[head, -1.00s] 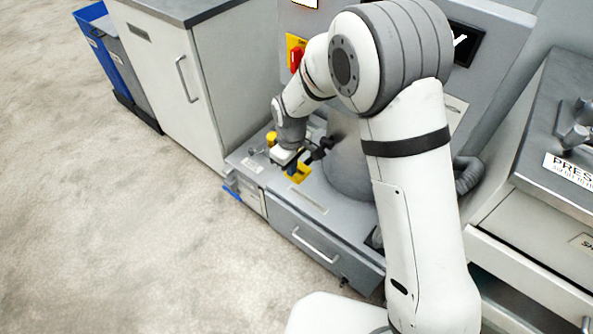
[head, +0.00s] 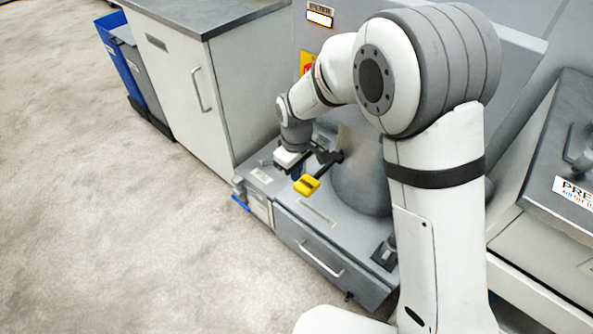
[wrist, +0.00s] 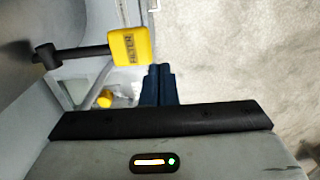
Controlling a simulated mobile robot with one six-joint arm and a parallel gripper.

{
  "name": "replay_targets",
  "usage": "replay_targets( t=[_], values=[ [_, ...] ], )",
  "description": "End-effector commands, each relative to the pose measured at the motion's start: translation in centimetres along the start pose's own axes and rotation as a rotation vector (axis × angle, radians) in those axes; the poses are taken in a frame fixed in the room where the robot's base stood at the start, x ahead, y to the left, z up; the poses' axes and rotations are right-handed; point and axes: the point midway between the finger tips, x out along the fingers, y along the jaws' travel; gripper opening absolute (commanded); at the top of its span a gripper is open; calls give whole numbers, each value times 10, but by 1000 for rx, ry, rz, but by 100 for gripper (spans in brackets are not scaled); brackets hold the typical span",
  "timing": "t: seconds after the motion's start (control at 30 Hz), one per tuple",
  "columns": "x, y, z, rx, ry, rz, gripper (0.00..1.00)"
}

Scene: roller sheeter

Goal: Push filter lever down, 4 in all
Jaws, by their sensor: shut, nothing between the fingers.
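The filter lever (wrist: 130,48) has a yellow handle marked FILTER on a black rod, at the upper left in the wrist view. In the head view its yellow handle (head: 306,185) sticks out over the grey machine base, in front of the rounded grey housing. My gripper (wrist: 158,85) is shut and empty. Its dark blue fingers are just right of and below the handle in the wrist view, with a gap between them. In the head view my gripper (head: 289,158) is just behind and left of the handle; its fingertips are hard to make out.
A small yellow knob (wrist: 105,98) sits below the lever in the wrist view. A drawer (head: 325,255) is below the machine base. A white cabinet (head: 185,75) stands left, a press unit (head: 560,160) right. The floor in front is clear.

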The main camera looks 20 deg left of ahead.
Motion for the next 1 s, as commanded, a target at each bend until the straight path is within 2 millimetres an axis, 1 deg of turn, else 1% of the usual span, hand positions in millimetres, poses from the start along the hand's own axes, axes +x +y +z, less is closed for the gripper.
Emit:
replay_targets(
  t=[0.17, 0.27, 0.37, 0.5, 0.7, 0.83, 1.0],
  values=[
    [-1, 1, 0, 1, 0, 0, 0],
    [-8, 3, 0, 1, -1, 0, 0],
    [-20, 9, 0, 2, -3, -2, 0],
    [-44, 22, -1, 4, -6, -3, 0],
    [-67, 38, 0, 4, -11, -7, 0],
    [-75, 46, 1, 4, -12, -8, 0],
    [-76, 50, 1, 3, -13, -9, 0]
  ],
)
